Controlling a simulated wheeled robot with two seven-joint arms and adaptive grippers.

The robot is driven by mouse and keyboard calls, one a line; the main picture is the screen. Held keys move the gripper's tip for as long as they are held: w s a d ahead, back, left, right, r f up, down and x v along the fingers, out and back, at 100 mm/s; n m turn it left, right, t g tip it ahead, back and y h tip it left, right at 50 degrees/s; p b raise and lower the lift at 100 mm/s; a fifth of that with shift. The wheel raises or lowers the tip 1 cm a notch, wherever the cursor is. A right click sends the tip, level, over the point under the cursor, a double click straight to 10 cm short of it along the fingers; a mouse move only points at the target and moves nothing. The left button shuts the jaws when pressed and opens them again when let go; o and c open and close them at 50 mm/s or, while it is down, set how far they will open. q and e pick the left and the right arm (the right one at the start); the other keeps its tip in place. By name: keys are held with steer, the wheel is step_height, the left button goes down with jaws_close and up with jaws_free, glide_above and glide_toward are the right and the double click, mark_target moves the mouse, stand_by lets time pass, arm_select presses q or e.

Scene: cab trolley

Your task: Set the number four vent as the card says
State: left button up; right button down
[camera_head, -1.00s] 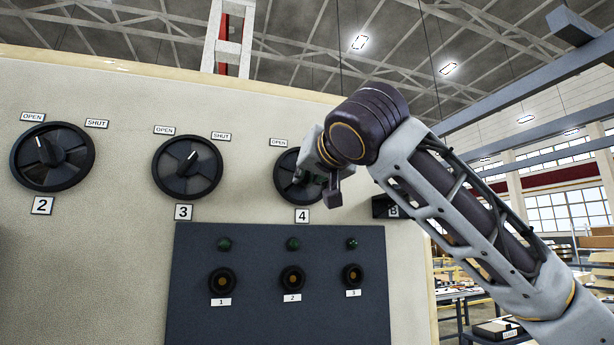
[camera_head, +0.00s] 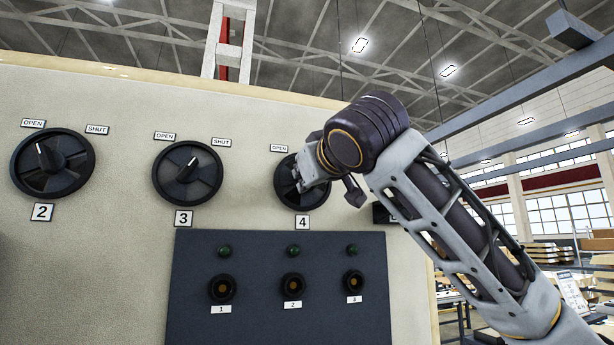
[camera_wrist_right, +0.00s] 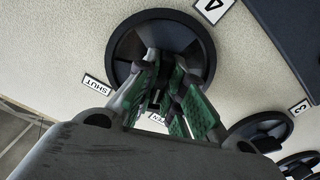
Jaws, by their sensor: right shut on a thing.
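The number four vent (camera_head: 288,183) is a dark round dial on the cream panel, above its 4 label (camera_head: 302,222). An OPEN label (camera_head: 279,148) sits at its upper left; my wrist hides the upper right in the head view. My right gripper (camera_head: 302,182) is at the dial face. In the right wrist view, its green-padded fingers (camera_wrist_right: 167,92) are shut around the middle of the dial (camera_wrist_right: 125,45), hiding the pointer. A SHUT label (camera_wrist_right: 97,85) shows there too. No card with a readable setting shows. My left gripper is out of view.
Vents 2 (camera_head: 70,150) and 3 (camera_head: 205,165) are to the left, pointers up-left and up-right. A dark panel (camera_head: 250,315) with lamps and round fittings is below. A small dark box (camera_head: 381,213) sits right of vent four, partly behind my arm.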

steer(key=shift+f+n, duration=0.1)
steer(key=shift+n, duration=0.9)
steer(key=c, duration=1.5)
jaws_free()
steer(key=shift+s, duration=0.15)
steer(key=v, duration=1.1)
steer(key=shift+s+d, duration=0.1)
steer(key=shift+s, duration=0.25)
